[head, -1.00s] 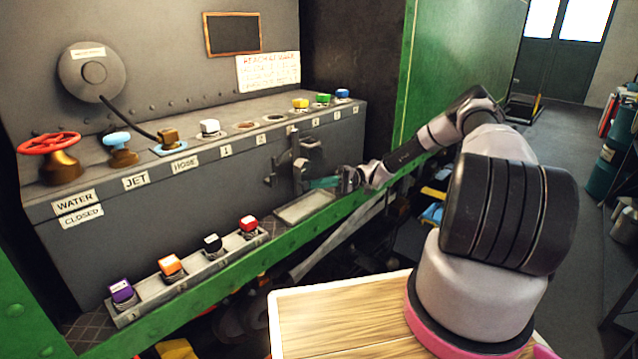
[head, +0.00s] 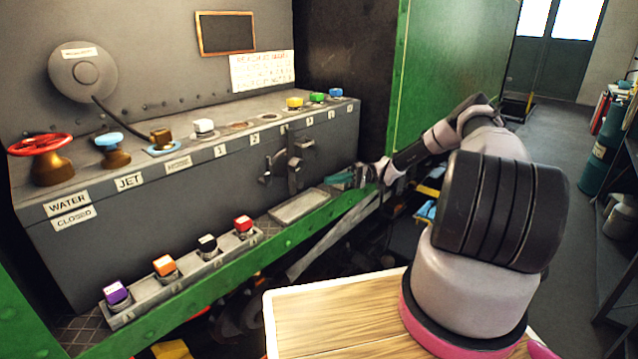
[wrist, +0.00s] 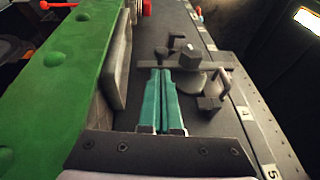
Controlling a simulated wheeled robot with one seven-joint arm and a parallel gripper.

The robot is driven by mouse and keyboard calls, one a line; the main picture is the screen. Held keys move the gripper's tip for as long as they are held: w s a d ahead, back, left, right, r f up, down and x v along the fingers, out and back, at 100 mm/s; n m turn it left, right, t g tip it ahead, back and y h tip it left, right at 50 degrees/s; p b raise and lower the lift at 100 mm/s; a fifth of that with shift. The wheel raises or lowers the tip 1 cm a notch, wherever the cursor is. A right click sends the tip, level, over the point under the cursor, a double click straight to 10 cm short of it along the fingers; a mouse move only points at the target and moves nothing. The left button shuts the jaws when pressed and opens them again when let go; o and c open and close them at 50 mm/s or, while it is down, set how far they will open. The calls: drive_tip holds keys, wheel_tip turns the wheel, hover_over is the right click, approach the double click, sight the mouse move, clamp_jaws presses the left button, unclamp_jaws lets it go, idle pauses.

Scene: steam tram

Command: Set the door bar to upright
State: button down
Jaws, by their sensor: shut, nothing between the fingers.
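The door bar (head: 294,168) is a dark grey bar on the front face of the grey cabinet. It stands about upright, with a pivot boss near its middle and a hooked bracket on each side. In the wrist view the bar (wrist: 215,65) runs across the picture, along the cabinet's height. My gripper (head: 334,182) has teal fingers and is to the right of the bar's lower end, apart from it in the head view. In the wrist view the fingers (wrist: 162,72) are together and empty, pointing toward the bar's lower end.
A shallow grey tray (head: 298,207) lies on the ledge below the bar. The green beam (head: 255,250) runs along the front. Several coloured knobs stand on the cabinet top, and several more in a rack (head: 190,273) at left. A wooden board (head: 335,310) is in front.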

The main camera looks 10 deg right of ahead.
drive_tip(key=shift+v, duration=1.65)
drive_tip(key=s+a+r+t+h, duration=0.1)
drive_tip(key=s+a+r+h, duration=0.2)
drive_tip(key=r, duration=0.5)
drive_tip(key=s+a+r+m+h, duration=0.1)
drive_tip(key=s+r+h, duration=0.35)
drive_tip(key=r, duration=0.35)
drive_tip(key=s+a+r+t+h, duration=0.1)
drive_tip(key=s+r+h, duration=0.2)
drive_tip(key=r+h, duration=0.35)
drive_tip(key=s+d+r+m+t+h, duration=0.1)
drive_tip(key=s+r+m+t, duration=0.2)
drive_tip(key=s+r+t, duration=0.2)
drive_tip(key=s+d+r+m+t+h, duration=0.1)
drive_tip(key=s+r+m+t, duration=0.2)
drive_tip(key=s+r, duration=0.8)
drive_tip(key=s+t, duration=0.2)
drive_tip(key=s, duration=0.4)
drive_tip(key=shift+d, duration=0.25)
drive_tip(key=shift+r, duration=0.15)
